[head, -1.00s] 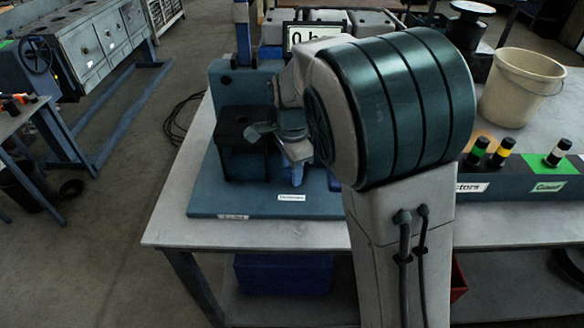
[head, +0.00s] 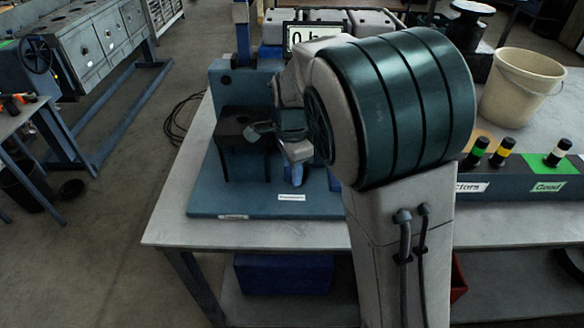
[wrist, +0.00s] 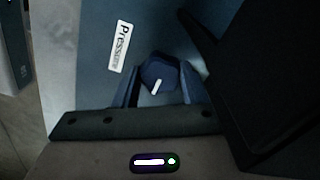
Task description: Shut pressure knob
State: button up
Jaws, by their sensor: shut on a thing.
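The pressure knob (wrist: 160,76) is a dark blue knob with a white pointer mark, set on the blue base next to the label reading "Pressure" (wrist: 120,46). In the wrist view my gripper (wrist: 160,92) has its two fingers on either side of the knob, shut on it. The pointer mark slants up and to the right.
A black block (head: 243,127) stands on the stand just left of my gripper, and a dark body fills the right of the wrist view. A rack with banded cylinders (head: 500,150) and a cream bucket (head: 522,88) are on the right. The table's left front corner is clear.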

jog(key=o, duration=1)
notch_tip(320, 180, up, 14)
jog(key=shift+f+p, duration=0.1)
jog(key=shift+p, duration=0.4)
